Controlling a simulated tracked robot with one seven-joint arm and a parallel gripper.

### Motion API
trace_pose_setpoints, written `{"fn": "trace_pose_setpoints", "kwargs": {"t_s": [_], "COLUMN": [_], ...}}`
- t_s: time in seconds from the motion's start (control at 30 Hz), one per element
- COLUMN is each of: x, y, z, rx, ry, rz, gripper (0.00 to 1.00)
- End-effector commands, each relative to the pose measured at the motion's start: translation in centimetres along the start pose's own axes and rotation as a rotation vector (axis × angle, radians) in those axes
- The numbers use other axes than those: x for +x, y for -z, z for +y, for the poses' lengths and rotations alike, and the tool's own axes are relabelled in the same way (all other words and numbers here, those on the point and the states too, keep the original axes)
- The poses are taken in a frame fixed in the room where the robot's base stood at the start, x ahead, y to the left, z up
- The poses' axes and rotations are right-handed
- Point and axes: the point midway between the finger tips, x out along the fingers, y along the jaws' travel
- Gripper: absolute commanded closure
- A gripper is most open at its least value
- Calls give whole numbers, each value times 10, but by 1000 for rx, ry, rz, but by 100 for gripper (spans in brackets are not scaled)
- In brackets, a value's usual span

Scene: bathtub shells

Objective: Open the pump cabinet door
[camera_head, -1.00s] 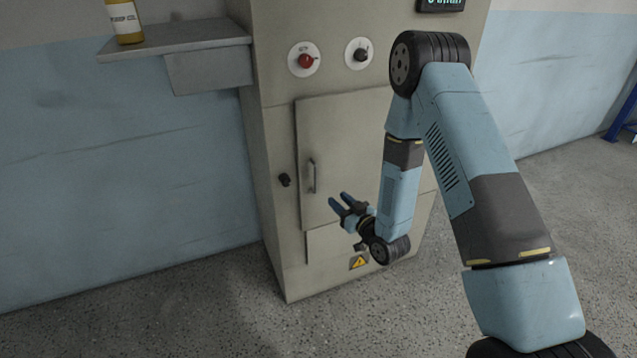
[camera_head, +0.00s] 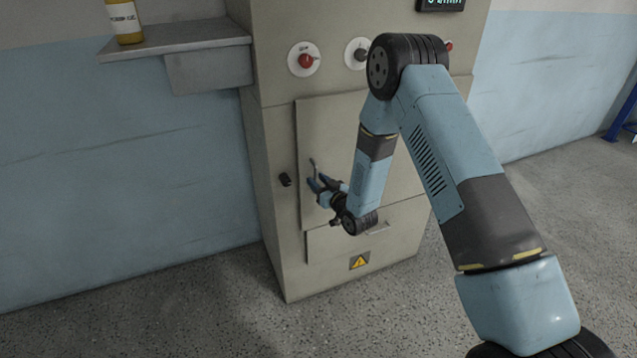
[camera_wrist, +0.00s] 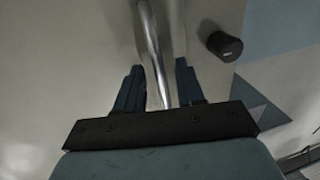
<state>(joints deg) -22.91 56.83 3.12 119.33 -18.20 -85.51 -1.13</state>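The pump cabinet (camera_head: 272,150) is a beige metal box against the wall. Its door (camera_head: 335,130) looks shut, with a vertical bar handle (camera_head: 312,168) near its left edge. My gripper (camera_head: 317,182) is at the handle and hides its lower part in the head view. In the wrist view, the silver handle bar (camera_wrist: 150,40) runs down between the two blue fingers of my gripper (camera_wrist: 158,85). The fingers stand apart, with a visible gap on the bar's right side. The bar lies closer to the left finger; I cannot tell whether they touch.
A black knob (camera_head: 285,180) sits on the frame left of the door and also shows in the wrist view (camera_wrist: 224,46). A red button (camera_head: 305,61) is above. A shelf (camera_head: 180,40) with a bottle (camera_head: 125,20) juts out at left. The floor left of the cabinet is clear.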

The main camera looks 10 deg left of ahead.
Motion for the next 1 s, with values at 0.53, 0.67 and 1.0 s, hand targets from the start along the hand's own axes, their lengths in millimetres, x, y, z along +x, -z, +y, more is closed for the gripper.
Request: {"fn": "trace_pose_setpoints", "kwargs": {"t_s": [0.53, 0.67, 1.0], "x": [0, 0, 0], "y": [0, 0, 0], "z": [0, 0, 0], "rx": [0, 0, 0], "ry": [0, 0, -1], "rz": [0, 0, 0], "gripper": [98, 100, 100]}}
